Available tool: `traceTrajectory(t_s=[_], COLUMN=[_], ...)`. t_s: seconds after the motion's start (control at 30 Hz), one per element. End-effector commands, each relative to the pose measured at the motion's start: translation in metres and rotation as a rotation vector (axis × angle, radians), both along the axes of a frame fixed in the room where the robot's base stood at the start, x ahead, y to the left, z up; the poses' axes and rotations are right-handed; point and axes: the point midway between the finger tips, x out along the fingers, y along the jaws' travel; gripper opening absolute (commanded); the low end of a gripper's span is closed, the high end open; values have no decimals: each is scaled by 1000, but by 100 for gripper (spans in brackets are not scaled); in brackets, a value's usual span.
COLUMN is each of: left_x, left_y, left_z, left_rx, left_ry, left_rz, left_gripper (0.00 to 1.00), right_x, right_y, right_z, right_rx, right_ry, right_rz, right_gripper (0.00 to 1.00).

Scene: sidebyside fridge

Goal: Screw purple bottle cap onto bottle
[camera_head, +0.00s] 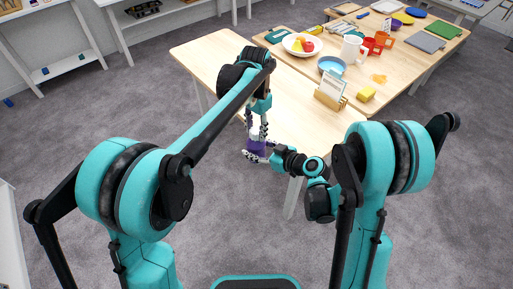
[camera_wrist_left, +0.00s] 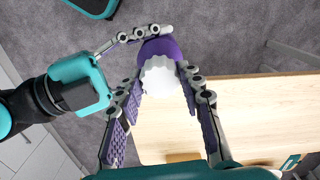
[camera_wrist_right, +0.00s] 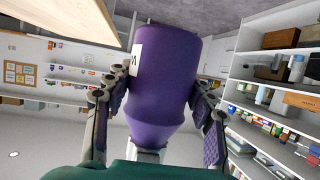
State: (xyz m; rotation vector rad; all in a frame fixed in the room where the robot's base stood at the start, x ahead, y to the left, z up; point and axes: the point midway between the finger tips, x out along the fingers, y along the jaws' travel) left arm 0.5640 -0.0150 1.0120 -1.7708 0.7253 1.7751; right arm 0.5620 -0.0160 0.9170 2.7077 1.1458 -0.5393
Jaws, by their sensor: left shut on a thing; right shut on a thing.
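The purple bottle (camera_head: 256,147) is held in the air in front of the near table edge. My right gripper (camera_wrist_right: 157,90) is shut around its body, seen large with a white label in the right wrist view. A whitish ridged cap (camera_wrist_left: 160,76), not purple, sits at the bottle's neck end in the left wrist view. My left gripper (camera_wrist_left: 161,88) has its fingers on both sides of this cap, above the bottle (camera_wrist_left: 160,48). The cap covers the neck, so I cannot tell how far it is seated. In the head view the arms partly hide both grippers.
The wooden table (camera_head: 205,52) stands just beyond the grippers.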

Motion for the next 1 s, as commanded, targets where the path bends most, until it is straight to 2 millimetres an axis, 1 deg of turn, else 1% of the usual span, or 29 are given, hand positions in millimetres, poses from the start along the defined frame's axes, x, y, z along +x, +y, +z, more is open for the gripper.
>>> traceTrajectory(t_s=[0.03, 0.2, 0.3, 0.4, 0.53, 0.57, 0.6, 0.63, 0.67, 1.0], left_x=[1, 1, 1, 1, 1, 1, 1, 1, 1, 1], left_y=[1, 1, 1, 1, 1, 1, 1, 1, 1, 0], left_z=[0, -1, -1, -1, -1, -1, -1, -1, -1, 2], left_rx=[1, -1, -2, -2, -2, -2, -2, -2, -2, -4], left_ry=[-2, -4, -5, -6, -6, -6, -6, -6, -6, -5], left_rz=[-113, -531, -747, -907, -893, -892, -892, -892, -891, -891], left_gripper=[2, 2, 2, 2, 2, 39, 50, 58, 61, 61], right_x=[0, 0, 0, 0, 0, -1, -1, -1, -1, 0], right_y=[0, 0, 0, 0, 0, 0, 0, 0, 0, 0], right_z=[0, 0, 0, 0, 0, 0, 0, 0, 0, 0], right_rx=[1, 1, 0, 0, 0, 0, 0, 0, 0, 0], right_ry=[0, -1, 0, 0, 0, 0, 0, 0, 0, 0], right_rz=[-1, 0, 0, 0, 0, 0, 0, 0, 0, 0], right_gripper=[0, 0, 0, 0, 0, 0, 0, 0, 0, 0])
